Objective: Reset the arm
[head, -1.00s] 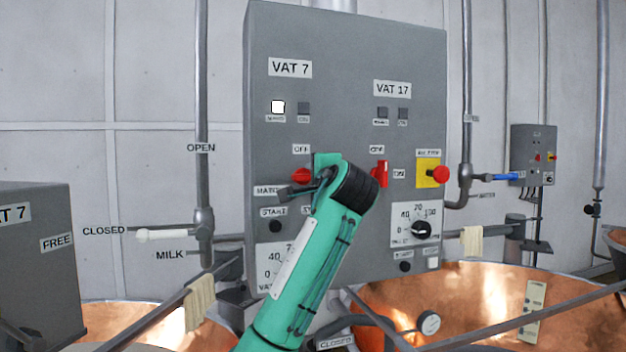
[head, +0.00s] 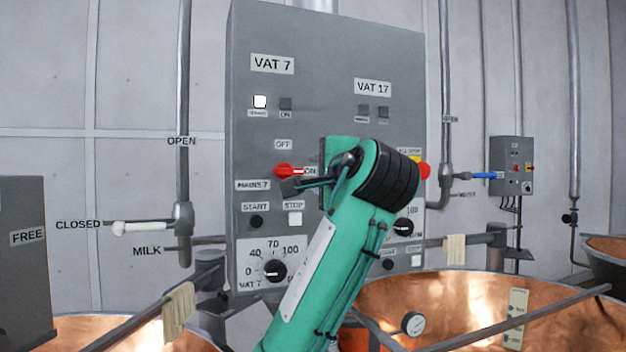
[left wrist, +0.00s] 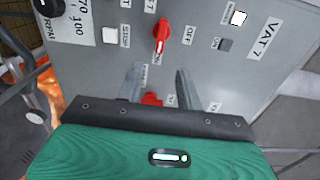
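My left gripper (head: 308,184) is in front of the grey control panel (head: 300,120), the arm rising from the bottom of the head view. In the left wrist view its two fingers (left wrist: 160,78) are apart, with nothing held between them. The VAT 7 red switch (head: 289,170) lies horizontal by the ON label; it also shows in the left wrist view (left wrist: 161,37), just beyond the fingertips and clear of them. A second red part (left wrist: 152,99) shows low between the fingers, partly hidden. My right gripper is not in view.
A white lamp (head: 260,102) is lit under VAT 7. A red stop button (head: 425,171) is partly behind my arm. Copper vats (head: 460,300) and rails stand below. A valve with a white handle (head: 140,228) is at left, a blue-handled one (head: 483,175) at right.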

